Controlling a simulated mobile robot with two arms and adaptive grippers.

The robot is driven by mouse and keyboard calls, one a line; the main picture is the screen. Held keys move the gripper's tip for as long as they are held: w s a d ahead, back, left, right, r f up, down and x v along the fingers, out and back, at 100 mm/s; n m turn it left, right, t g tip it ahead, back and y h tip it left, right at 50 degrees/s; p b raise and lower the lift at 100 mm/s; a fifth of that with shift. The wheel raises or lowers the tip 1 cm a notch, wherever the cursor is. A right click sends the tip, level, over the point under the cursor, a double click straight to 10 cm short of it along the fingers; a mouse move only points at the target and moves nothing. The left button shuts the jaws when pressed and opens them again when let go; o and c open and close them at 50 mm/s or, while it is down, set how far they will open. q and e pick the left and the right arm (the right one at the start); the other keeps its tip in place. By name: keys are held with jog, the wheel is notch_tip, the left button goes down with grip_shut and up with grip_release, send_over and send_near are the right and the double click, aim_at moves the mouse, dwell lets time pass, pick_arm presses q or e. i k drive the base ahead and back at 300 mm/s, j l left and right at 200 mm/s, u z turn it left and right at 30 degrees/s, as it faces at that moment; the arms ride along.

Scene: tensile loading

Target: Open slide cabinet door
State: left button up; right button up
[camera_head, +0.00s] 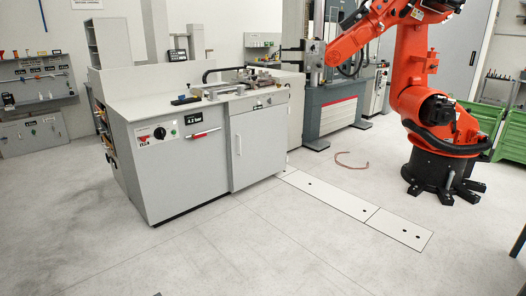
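A grey workbench cabinet (170,174) stands left of centre. I cannot tell from this view which door is the sliding one. Neither of my grippers is in view.
A large orange industrial robot (415,90) stands on the floor at right. Green crates (465,130) are behind it. A reddish hose (352,164) and pale floor plates (400,228) lie on the floor. The grey floor (270,250) in front is clear.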

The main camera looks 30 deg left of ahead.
aim_at(259, 137)
jog(key=i+j+u, duration=0.3)
jog(key=i, duration=0.15)
jog(key=i+j+u, duration=0.25)
jog(key=i, duration=0.25)
jog(key=l, duration=0.1)
